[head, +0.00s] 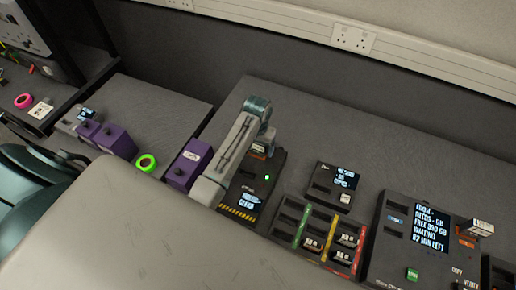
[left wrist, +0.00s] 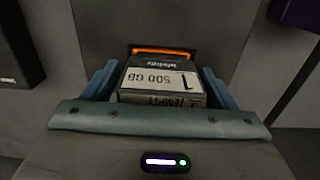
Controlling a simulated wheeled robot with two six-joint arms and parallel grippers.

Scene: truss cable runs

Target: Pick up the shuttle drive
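A drive (left wrist: 160,82) with a white label reading "500 GB" and "EMPTY" shows in the left wrist view. An orange strip is at its far end. My left gripper (left wrist: 160,75) has one blue finger on each side of the drive, with what look like narrow gaps. In the head view my left gripper (head: 259,147) points down over the back of a black device (head: 270,178) with a yellow-black striped edge. The gripper mostly hides the drive there. Which drive is the shuttle drive cannot be read. My right gripper is not in view.
Purple boxes (head: 188,163) and a green tape roll (head: 146,163) lie left of the device. To the right are a black tray (head: 287,215) with coloured dividers holding several drives, a small screen unit (head: 322,182) and a larger console (head: 392,235). Free desk lies behind.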

